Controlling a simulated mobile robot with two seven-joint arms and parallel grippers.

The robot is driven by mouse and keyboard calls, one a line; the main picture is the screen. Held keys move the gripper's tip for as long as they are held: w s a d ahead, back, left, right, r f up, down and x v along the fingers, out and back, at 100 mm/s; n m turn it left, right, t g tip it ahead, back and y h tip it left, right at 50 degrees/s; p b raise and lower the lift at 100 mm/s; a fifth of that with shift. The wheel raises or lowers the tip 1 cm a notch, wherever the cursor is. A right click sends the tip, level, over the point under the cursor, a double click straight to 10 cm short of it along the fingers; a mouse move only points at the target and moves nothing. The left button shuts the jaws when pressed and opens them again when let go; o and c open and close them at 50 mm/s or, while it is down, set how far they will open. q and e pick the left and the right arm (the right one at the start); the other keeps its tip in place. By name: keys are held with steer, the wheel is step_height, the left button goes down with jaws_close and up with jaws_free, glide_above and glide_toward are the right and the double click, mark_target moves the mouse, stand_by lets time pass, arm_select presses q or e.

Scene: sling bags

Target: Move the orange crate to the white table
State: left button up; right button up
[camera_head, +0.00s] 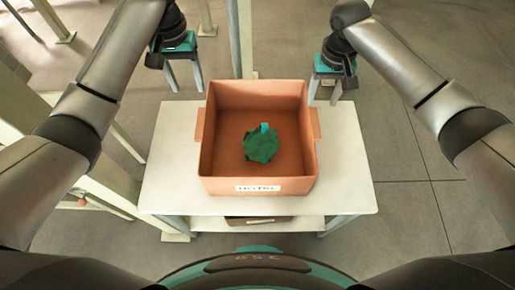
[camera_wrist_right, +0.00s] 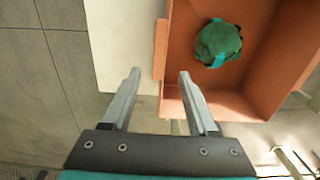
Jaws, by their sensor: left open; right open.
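The orange crate (camera_head: 258,184) stands upright on the white table (camera_head: 172,180) in the head view, with a white label on its near wall and a tab on each side. A green bag with blue parts (camera_head: 261,145) lies inside it. My left gripper (camera_head: 186,88) is open beyond the crate's far left corner, apart from it. My right gripper (camera_head: 323,101) is open beyond the far right corner. In the right wrist view, the right gripper's fingers (camera_wrist_right: 158,80) are spread near the crate's side tab (camera_wrist_right: 160,48), with nothing between them that I can see held.
The white table has bare top on both sides of the crate. A lower shelf (camera_head: 285,223) holds a flat brown item. Pale posts and frames stand at the left (camera_head: 110,130). The grey floor (camera_head: 420,200) at the right is clear.

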step_height(320, 180, up, 5)
steer(key=shift+r, duration=0.15)
stand_by(0.6)
